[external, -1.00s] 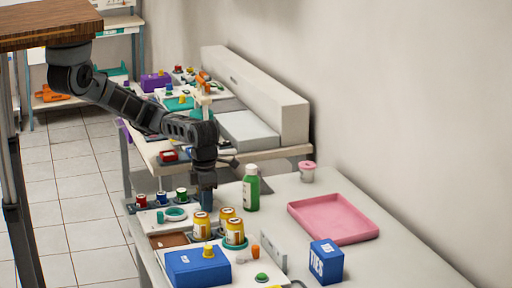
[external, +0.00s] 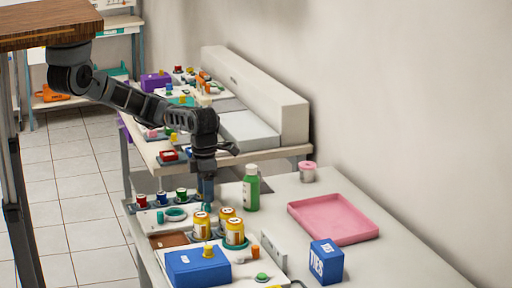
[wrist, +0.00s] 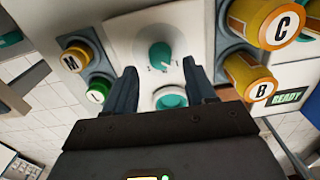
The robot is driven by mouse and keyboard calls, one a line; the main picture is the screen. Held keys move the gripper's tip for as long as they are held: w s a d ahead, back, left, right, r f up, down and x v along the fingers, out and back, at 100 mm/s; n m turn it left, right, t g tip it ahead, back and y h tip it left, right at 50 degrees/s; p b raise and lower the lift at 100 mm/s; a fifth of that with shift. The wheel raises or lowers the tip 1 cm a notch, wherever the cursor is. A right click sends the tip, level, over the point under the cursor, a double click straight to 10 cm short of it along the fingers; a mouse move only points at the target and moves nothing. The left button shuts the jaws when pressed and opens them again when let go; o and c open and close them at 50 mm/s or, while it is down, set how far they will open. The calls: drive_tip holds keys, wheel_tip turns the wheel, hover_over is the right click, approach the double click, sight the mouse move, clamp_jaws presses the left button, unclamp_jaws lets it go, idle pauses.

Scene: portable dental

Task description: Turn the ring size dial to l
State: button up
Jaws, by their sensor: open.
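A teal dial (wrist: 160,56) sits on a white panel (wrist: 128,27) in the wrist view, with small dark marks beside it that are too small to read. A teal ring-shaped piece (wrist: 170,98) lies nearer to me. My gripper (wrist: 159,78) is open, its two dark fingers apart on either side of the teal parts, and nothing is held. Contact with the dial cannot be told. In the external view my gripper (external: 207,200) points down behind the yellow jars (external: 202,225), close to a teal ring (external: 176,213) and a small teal knob (external: 160,216).
Yellow jars marked C (wrist: 270,22) and B (wrist: 248,76) stand right of my fingers. Yellow M (wrist: 76,58) and green (wrist: 97,92) knobs stand left. A green bottle (external: 251,188), blue box (external: 198,268) and pink tray (external: 333,219) share the table.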

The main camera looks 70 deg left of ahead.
drive_tip(key=shift+r, duration=2.05)
